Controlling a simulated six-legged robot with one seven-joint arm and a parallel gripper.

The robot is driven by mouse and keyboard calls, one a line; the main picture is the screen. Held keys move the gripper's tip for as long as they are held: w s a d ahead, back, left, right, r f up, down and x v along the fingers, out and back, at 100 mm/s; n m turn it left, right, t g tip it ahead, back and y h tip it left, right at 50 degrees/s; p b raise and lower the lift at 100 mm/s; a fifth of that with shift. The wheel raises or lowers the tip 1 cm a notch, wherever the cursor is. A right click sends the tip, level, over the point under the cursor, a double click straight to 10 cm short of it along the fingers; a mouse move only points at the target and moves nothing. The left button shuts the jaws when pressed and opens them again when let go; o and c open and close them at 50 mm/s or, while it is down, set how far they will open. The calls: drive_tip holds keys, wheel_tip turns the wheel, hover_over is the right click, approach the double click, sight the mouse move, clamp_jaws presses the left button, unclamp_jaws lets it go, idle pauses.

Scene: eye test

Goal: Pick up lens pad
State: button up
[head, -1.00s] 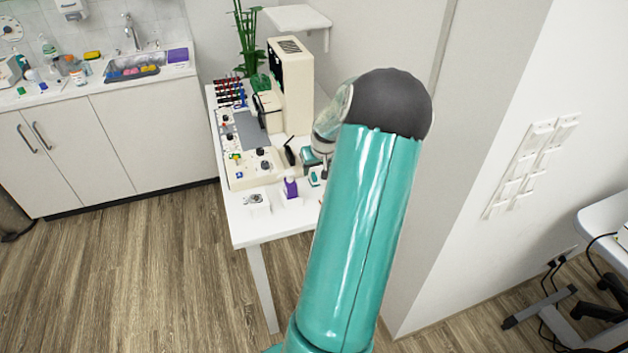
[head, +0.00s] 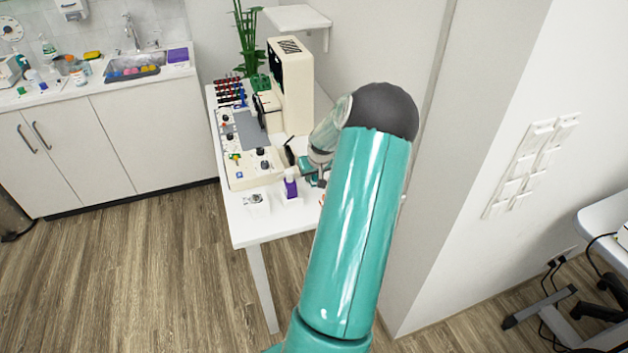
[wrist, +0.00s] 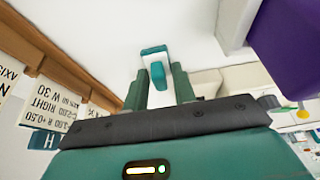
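A small teal-and-white item (wrist: 154,51), which looks like the lens pad, lies on the white table (wrist: 90,30) in the wrist view. My gripper (wrist: 160,70) is open, with its two teal fingers apart on either side of the item's near part. I cannot tell whether either finger touches it. In the head view my gripper (head: 313,170) is over the right side of the white table (head: 262,231), partly hidden by my arm. The item cannot be made out clearly there.
A purple bottle (head: 291,186) in a white holder stands just left of my gripper; its purple part (wrist: 292,45) shows at upper right in the wrist view. Printed cards (wrist: 48,100) in a wooden rack are at left. A cream instrument (head: 292,85) stands behind.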

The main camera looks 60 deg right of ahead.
drive_tip(key=shift+c, duration=0.6)
drive_tip(key=shift+r, duration=0.45)
wheel_tip(320, 180, up, 2)
drive_tip(key=shift+r, duration=0.15)
drive_tip(key=s+a+r, duration=0.3)
drive_tip(key=a+r, duration=0.6)
drive_tip(key=a, duration=0.4)
drive_tip(key=shift+s+a+r, duration=0.25)
drive_tip(key=shift+s+r, duration=0.05)
drive_tip(key=shift+r, duration=0.1)
